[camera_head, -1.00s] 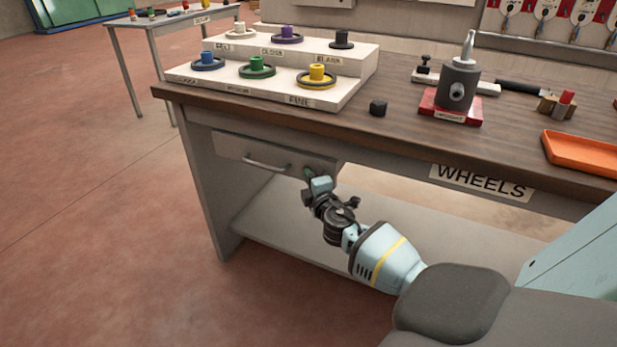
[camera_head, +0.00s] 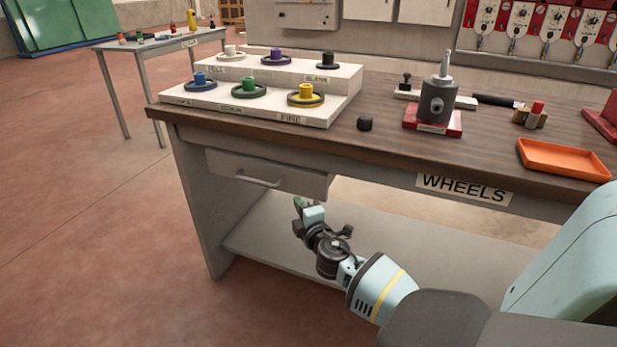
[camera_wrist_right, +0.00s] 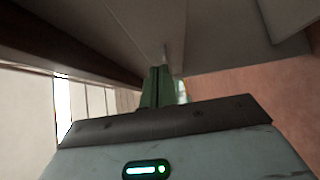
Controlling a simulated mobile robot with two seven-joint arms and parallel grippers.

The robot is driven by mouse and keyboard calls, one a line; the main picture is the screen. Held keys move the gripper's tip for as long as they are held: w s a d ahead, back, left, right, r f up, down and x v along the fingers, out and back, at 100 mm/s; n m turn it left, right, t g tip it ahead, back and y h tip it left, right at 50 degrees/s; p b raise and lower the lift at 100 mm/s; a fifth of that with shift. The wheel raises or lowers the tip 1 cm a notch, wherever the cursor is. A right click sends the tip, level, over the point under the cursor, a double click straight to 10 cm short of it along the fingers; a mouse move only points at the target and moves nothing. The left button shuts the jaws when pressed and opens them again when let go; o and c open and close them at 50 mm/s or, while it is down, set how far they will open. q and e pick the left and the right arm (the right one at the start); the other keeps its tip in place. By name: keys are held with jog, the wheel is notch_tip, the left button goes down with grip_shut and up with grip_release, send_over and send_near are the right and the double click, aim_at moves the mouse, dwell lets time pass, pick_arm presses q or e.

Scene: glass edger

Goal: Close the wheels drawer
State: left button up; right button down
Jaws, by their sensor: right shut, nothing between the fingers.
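The drawer (camera_head: 225,167) is a grey front with a bar handle (camera_head: 258,181), under the left end of the wooden-topped workbench (camera_head: 400,150). Its front stands at or near the bench's apron; I cannot tell whether a small gap is left. The WHEELS label (camera_head: 465,188) is on the bench edge to the right of the drawer. My right gripper (camera_head: 298,203) is shut and empty, just below the drawer front's lower right part. In the right wrist view its green fingers (camera_wrist_right: 160,88) are together under a grey panel. My left gripper is out of view.
A lower shelf (camera_head: 260,235) lies beneath.

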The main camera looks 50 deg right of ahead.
jog(key=v, duration=0.6)
jog(key=shift+s, duration=0.35)
jog(key=shift+a, duration=0.1)
